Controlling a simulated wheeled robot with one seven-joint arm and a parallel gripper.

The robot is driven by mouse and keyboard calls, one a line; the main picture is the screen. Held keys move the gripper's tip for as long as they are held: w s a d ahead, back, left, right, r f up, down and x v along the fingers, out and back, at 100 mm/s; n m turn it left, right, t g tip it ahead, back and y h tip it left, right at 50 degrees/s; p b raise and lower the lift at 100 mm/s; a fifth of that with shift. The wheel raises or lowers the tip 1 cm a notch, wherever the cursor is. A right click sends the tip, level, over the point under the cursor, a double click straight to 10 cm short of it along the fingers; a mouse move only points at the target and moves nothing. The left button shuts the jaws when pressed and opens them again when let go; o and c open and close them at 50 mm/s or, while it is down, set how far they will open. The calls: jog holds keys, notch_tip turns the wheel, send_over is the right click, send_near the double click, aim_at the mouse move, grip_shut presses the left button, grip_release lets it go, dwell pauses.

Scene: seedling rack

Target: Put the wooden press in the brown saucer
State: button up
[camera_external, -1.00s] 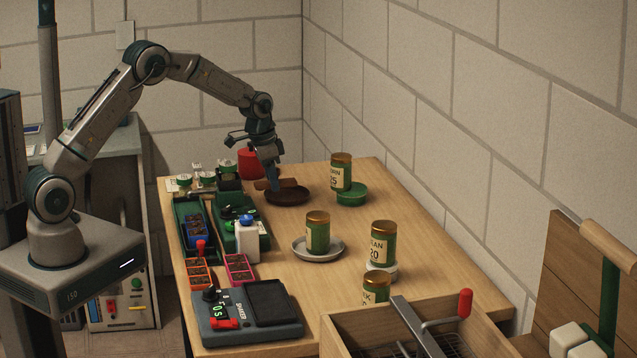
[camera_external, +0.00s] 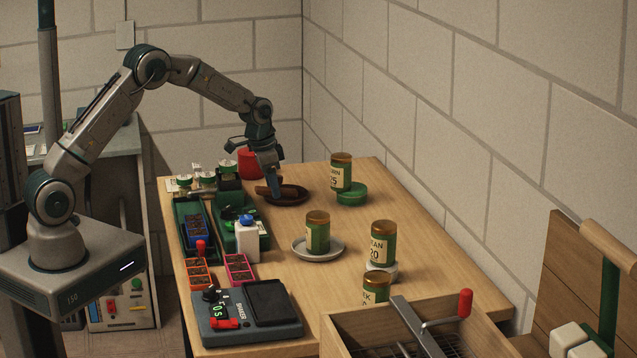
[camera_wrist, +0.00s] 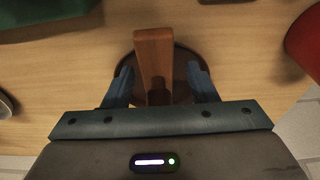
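The wooden press (camera_external: 262,190) lies over the brown saucer (camera_external: 298,199) at the far part of the table. In the wrist view the press (camera_wrist: 154,50) runs lengthwise across the dark saucer (camera_wrist: 182,68), one end reaching past the rim. My gripper (camera_external: 275,194) is low over the saucer. In the wrist view its blue fingers (camera_wrist: 160,84) stand apart on either side of the press, with gaps between them and the wood. Whether the press lies flat or leans on the rim is hard to tell.
A red pot (camera_external: 249,164) stands behind the saucer. A can (camera_external: 341,173) and a green saucer (camera_external: 352,197) are to its right. A grey saucer (camera_external: 319,255) with a can is nearer. Green trays (camera_external: 241,238) and a white bottle (camera_external: 246,243) stand to the left.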

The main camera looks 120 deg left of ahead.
aim_at(264, 188)
jog(key=shift+r, duration=0.1)
jog(key=shift+r+p, duration=0.2)
jog(key=shift+p, duration=0.1)
notch_tip(264, 188, up, 12)
jog(key=s+d, duration=0.1)
jog(key=shift+s+d+r+b, duration=0.15)
jog(key=shift+s+d+b, duration=0.2)
jog(key=shift+b, duration=0.1)
jog(key=w+d+r+m, duration=0.15)
jog(key=w+d, duration=0.25)
jog(key=d, duration=0.6)
jog(key=w+d+r+m, duration=0.1)
jog(key=w+d+r, duration=0.3)
jog(key=d, duration=0.6)
jog(key=w+d+r+m, duration=0.15)
jog(key=w+d, duration=0.35)
jog(key=d, duration=0.5)
jog(key=s+d+f+m, duration=0.1)
jog(key=s+d, duration=0.3)
jog(key=d, duration=0.4)
jog(key=s+d+f+m+t+h, duration=0.1)
jog(key=s+d, duration=0.3)
jog(key=d, duration=0.5)
jog(key=s+d+f+m, duration=0.2)
jog(key=s+d+m, duration=0.1)
jog(key=d, duration=0.6)
jog(key=shift+s+d+h, duration=0.15)
jog(key=shift+s+h, duration=0.15)
jog(key=shift+s, duration=0.55)
